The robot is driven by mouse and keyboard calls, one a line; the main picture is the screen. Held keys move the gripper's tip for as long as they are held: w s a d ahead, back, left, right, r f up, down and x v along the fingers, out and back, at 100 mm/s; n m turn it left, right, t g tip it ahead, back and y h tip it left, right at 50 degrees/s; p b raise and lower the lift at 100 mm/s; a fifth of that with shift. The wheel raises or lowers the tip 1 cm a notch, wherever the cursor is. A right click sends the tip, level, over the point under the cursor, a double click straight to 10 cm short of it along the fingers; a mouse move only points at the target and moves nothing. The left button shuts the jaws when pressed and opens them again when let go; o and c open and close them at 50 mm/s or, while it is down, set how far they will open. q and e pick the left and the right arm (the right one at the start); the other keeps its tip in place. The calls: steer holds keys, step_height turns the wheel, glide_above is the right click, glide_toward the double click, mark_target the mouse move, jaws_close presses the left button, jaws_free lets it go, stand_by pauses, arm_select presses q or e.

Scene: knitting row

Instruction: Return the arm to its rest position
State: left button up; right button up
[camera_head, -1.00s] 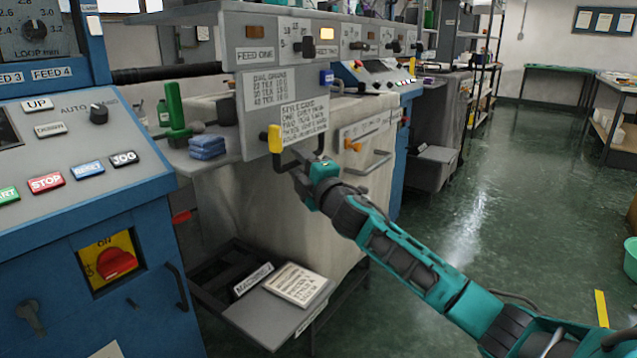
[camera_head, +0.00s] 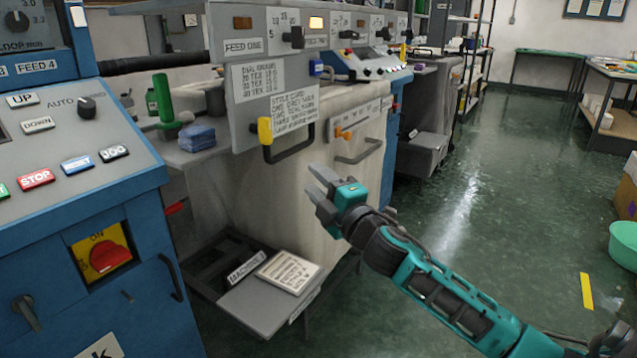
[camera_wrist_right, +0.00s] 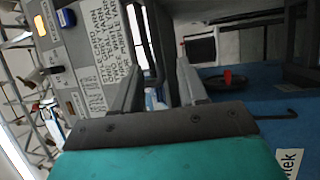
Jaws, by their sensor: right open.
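My right arm comes in from the lower right in the head view. Its teal and black right gripper (camera_head: 318,188) is open and empty, in the air in front of the pale machine body. It is apart from the black handle (camera_head: 290,148) with the yellow lever (camera_head: 265,131) on the grey feed panel (camera_head: 243,105). In the right wrist view the two grey fingers (camera_wrist_right: 155,90) stand apart with nothing between them, and the panel with its printed cards (camera_wrist_right: 95,60) shows beyond them. My left gripper is not in view.
A blue control cabinet (camera_head: 80,215) with a red switch stands at the left. An open grey drawer or tray (camera_head: 255,306) with a card (camera_head: 288,271) juts out low. A green bin (camera_head: 624,246) stands at the right edge. The green floor between is clear.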

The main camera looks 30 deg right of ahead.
stand_by(0.4)
steer(key=s+a+f+m+g, duration=0.2)
steer(key=s+a+f+m, duration=0.15)
steer(key=f, duration=0.45)
steer(key=s+a+f+m+g, duration=0.25)
steer(key=s+a+f, duration=0.2)
steer(key=f, duration=0.35)
steer(key=s+a+f+m+g+y, duration=0.35)
steer(key=s+a+f+m, duration=0.35)
steer(key=s+a+f, duration=0.35)
arm_select(q)
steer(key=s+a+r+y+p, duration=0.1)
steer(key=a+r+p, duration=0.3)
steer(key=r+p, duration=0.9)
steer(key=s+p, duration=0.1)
steer(key=p, duration=0.6)
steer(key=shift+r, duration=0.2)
arm_select(e)
steer(key=s+d+r, duration=0.1)
steer(key=s+r, duration=0.1)
steer(key=r, duration=0.5)
steer(key=s+d+r+m+g+h, duration=0.1)
steer(key=s+r, duration=0.2)
steer(key=r, duration=0.4)
steer(key=shift+s+f+h, duration=0.1)
steer(key=shift+h, duration=0.15)
